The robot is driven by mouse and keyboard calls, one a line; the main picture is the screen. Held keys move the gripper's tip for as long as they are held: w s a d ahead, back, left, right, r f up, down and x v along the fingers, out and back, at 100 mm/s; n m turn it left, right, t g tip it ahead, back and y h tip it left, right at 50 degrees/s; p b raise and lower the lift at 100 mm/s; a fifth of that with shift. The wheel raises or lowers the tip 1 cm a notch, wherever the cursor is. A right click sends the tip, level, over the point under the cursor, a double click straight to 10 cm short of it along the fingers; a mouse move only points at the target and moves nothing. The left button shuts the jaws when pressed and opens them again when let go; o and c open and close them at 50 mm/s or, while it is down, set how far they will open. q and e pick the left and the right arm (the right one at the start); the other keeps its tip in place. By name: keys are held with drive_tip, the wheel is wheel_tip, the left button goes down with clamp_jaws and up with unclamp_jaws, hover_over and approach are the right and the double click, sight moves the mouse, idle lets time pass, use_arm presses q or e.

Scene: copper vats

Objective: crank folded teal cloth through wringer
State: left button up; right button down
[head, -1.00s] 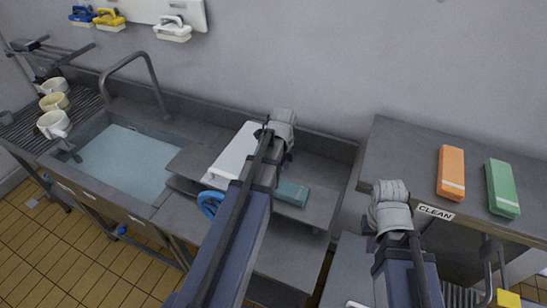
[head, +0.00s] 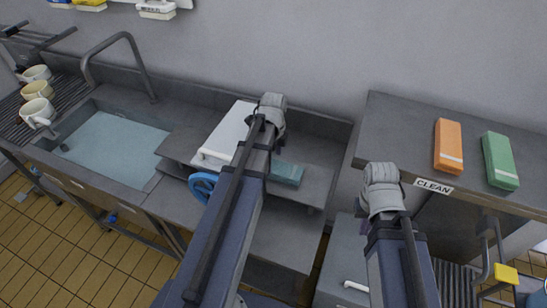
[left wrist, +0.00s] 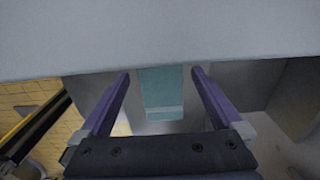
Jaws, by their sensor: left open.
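The teal cloth (head: 287,173) lies flat and folded on the grey bench, just right of the wringer; it also shows in the left wrist view (left wrist: 162,92), with a pale stripe near its lower end. The wringer (head: 230,128) has a white top and a blue crank wheel (head: 202,186) at its front. In the head view my left arm crosses in front of the wringer and partly hides the cloth. My left gripper (left wrist: 160,72) is open and empty, with the cloth seen between its purple fingers, apparently some way off. My right gripper's fingers are hidden below its wrist, near the CLEAN shelf.
A sink (head: 110,148) with water lies left of the wringer, with several mugs (head: 38,91) beyond it. On the right, a shelf (head: 400,120) marked CLEAN holds an orange folded cloth (head: 448,146) and a green one (head: 499,160). Its front edge is close to my right wrist.

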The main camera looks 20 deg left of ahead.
sight(274, 166)
use_arm(q)
drive_tip(key=shift+f+b, duration=1.5)
drive_tip(key=shift+f, duration=0.5)
drive_tip(key=c, duration=1.4)
